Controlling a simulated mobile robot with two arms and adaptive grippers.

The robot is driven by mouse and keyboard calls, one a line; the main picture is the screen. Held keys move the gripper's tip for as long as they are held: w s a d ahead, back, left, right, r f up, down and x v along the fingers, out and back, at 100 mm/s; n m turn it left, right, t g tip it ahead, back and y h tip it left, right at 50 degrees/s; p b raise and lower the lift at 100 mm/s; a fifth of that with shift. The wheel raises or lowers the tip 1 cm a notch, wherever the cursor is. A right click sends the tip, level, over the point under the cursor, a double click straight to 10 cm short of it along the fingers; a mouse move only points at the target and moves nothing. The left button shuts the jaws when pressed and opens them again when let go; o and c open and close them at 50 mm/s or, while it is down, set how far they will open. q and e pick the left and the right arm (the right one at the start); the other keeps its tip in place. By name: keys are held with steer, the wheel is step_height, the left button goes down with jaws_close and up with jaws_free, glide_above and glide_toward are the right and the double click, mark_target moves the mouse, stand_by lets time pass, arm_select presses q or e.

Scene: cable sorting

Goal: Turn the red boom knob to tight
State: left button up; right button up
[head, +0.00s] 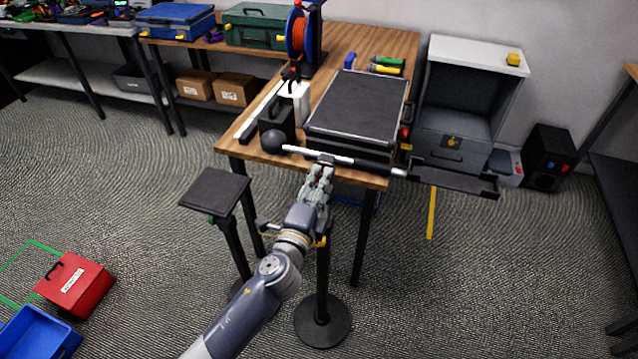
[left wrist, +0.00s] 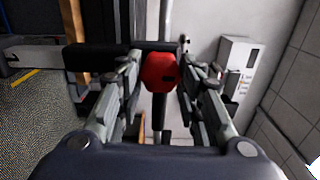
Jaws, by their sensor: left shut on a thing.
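The red boom knob (left wrist: 160,73) shows in the left wrist view, between the two fingers of my left gripper (left wrist: 161,80). The fingers are shut on its sides. In the head view my left gripper (head: 320,168) is at the boom (head: 350,161), near the top of its stand, and hides the knob there. I cannot read any tight mark on the knob. My right gripper is not in view.
A large black flat case (head: 358,105) lies on the wooden table (head: 375,180) behind the boom. The stand's round base (head: 322,321) is on the carpet. A small black-topped stand (head: 214,190) is at left. A grey cabinet (head: 468,100) with an open drawer (head: 455,177) is at right.

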arm_select(q)
steer(key=o, duration=1.1)
steer(key=shift+d, duration=0.1)
steer(key=shift+c, duration=0.2)
steer(key=v, duration=1.2)
steer(key=s+a+f+n+g+y, duration=0.1)
steer(key=s+a+f+n+g, duration=0.25)
steer(key=f, duration=0.85)
steer(key=s+a+f+n+g+y, duration=0.2)
steer(key=a+f, duration=0.2)
steer(key=f, duration=0.8)
steer(key=s+a+f+n+g+y, duration=0.1)
steer(key=s+a+f+n+g, duration=0.2)
steer(key=f, duration=0.9)
steer(key=s+a+f+n+g, duration=0.2)
steer(key=s+f, duration=0.4)
steer(key=s, duration=0.4)
steer(key=s+a+f+n+g+y, duration=0.1)
steer(key=s+a+f+n+g, duration=0.2)
steer(key=s+f, duration=0.4)
steer(key=s+a+f+n+g, duration=0.2)
steer(key=s+a+f+n, duration=0.2)
steer(key=s, duration=1.1)
step_height(320, 180, down, 2)
steer(key=shift+a+f+n+g+y, duration=0.15)
steer(key=shift+a+n+g+y, duration=0.15)
steer(key=shift+n, duration=0.65)
